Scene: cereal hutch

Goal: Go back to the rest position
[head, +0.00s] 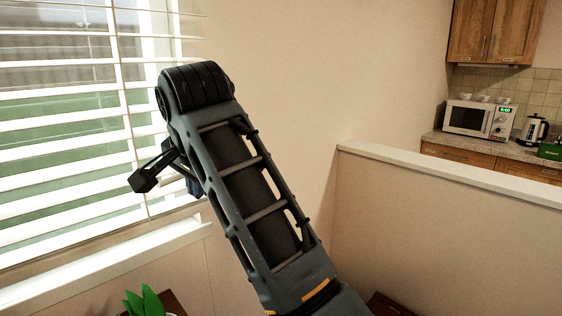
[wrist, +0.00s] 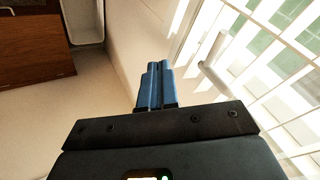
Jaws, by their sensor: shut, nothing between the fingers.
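My gripper (wrist: 155,85) shows in the wrist view with its two blue fingers side by side and shut, with nothing between them. In the head view my raised arm fills the middle, in front of the wall and the edge of the window. No object is held.
A window with white blinds (head: 60,128) is close on the left, above a white sill (head: 110,255). A green plant (head: 146,301) stands below. A half-wall (head: 450,240) is at right, with a microwave (head: 468,119) and kettle (head: 531,130) on the counter beyond.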

